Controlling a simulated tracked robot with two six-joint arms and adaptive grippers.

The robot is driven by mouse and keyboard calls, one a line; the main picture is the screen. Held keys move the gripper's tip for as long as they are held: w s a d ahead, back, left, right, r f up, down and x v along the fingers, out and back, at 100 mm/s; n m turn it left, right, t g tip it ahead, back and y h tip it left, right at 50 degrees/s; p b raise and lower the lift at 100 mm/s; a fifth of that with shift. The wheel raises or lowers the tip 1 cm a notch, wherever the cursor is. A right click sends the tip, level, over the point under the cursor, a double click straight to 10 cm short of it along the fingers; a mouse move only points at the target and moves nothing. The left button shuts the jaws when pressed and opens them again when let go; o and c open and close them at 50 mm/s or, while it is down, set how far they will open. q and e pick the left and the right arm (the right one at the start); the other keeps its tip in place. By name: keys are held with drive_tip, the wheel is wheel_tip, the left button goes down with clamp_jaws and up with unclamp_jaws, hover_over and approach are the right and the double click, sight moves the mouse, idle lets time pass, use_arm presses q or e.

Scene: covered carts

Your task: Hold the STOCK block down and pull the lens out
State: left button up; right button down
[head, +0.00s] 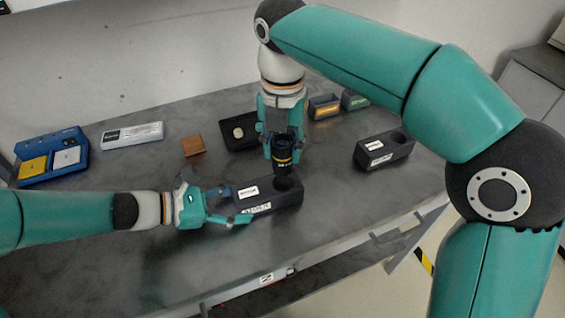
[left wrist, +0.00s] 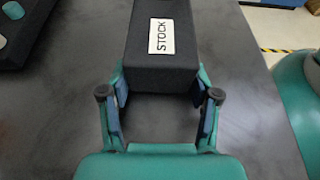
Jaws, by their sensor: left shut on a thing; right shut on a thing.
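The dark STOCK block (head: 285,200) lies on the grey table with a round hole at its right end. The STOCK label shows on its top in the left wrist view (left wrist: 150,65). My left gripper (head: 236,205) is shut on the block's left end, a finger on each side, as the left wrist view also shows (left wrist: 160,88). The black lens (head: 283,148) with a yellow ring is upright between the fingers of my right gripper (head: 281,145), which comes from above. The lens's lower end appears just above the hole, whose opening shows.
A second dark block (head: 368,158) with a hole stands to the right. Behind are a black tray (head: 232,146) with a pale piece, a wooden block (head: 193,146), a white box (head: 132,135) and small labelled bins (head: 323,107). A blue case (head: 52,146) is far left.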

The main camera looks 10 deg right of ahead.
drive_tip(key=shift+r, duration=1.1)
use_arm(q)
drive_tip(key=o, duration=1.2)
drive_tip(key=shift+o, duration=0.2)
